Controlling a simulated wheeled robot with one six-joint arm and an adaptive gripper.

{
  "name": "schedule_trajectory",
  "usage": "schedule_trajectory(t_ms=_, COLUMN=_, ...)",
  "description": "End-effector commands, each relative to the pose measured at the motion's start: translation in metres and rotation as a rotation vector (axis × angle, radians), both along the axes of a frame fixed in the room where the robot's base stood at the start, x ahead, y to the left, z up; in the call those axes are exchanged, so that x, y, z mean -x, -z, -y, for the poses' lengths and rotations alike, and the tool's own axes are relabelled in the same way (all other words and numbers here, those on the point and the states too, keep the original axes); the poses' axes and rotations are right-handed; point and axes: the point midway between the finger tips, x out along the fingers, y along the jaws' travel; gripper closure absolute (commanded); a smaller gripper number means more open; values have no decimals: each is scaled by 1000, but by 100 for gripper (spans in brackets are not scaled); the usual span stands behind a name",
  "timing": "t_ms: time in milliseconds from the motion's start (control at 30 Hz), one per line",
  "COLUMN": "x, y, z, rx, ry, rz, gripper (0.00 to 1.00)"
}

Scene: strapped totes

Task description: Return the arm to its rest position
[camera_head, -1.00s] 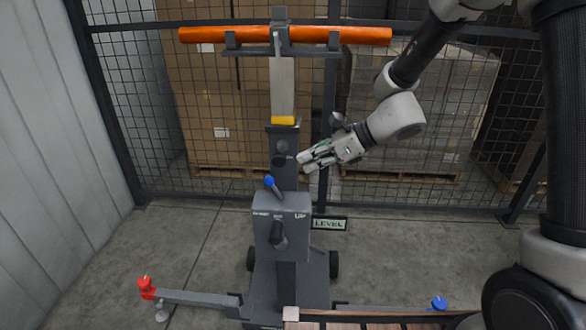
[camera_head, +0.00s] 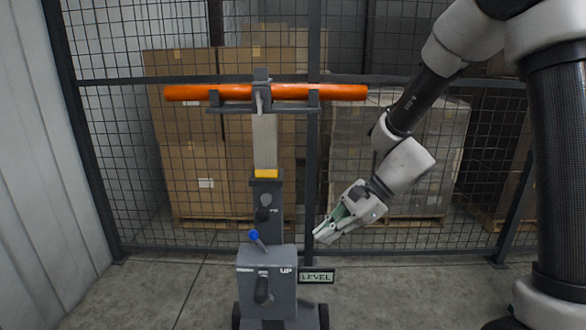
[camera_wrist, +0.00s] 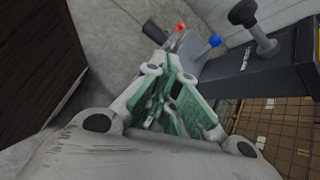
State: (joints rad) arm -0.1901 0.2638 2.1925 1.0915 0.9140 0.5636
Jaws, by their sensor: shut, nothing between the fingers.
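My gripper (camera_head: 325,233) hangs at the end of my arm in the head view, to the right of the grey lift stand's (camera_head: 266,282) mast and apart from it. Its fingers point down and to the left, and they are shut with nothing between them. In the wrist view my gripper (camera_wrist: 170,65) shows its pale links and green pads in the middle. The grey stand (camera_wrist: 262,72) lies beyond and to the right there. My arm comes down from the upper right, bent at the elbow.
The stand carries an orange bar (camera_head: 225,92), a blue-knobbed lever (camera_head: 254,236) and a black handle (camera_head: 262,290). A small LEVEL sign (camera_head: 317,276) is beside it. Behind is a mesh fence with stacked cartons (camera_head: 200,150). A corrugated wall (camera_head: 35,190) stands at left.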

Motion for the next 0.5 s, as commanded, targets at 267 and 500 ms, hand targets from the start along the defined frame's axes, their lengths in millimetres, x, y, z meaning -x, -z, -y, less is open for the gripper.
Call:
schedule_trajectory(t_ms=267, x=74, y=-34, z=117, rx=279, ry=-636, rz=381, gripper=100)
schedule_trajectory(t_ms=500, x=122, y=-85, z=223, rx=598, ry=-1034, rz=626, gripper=100)
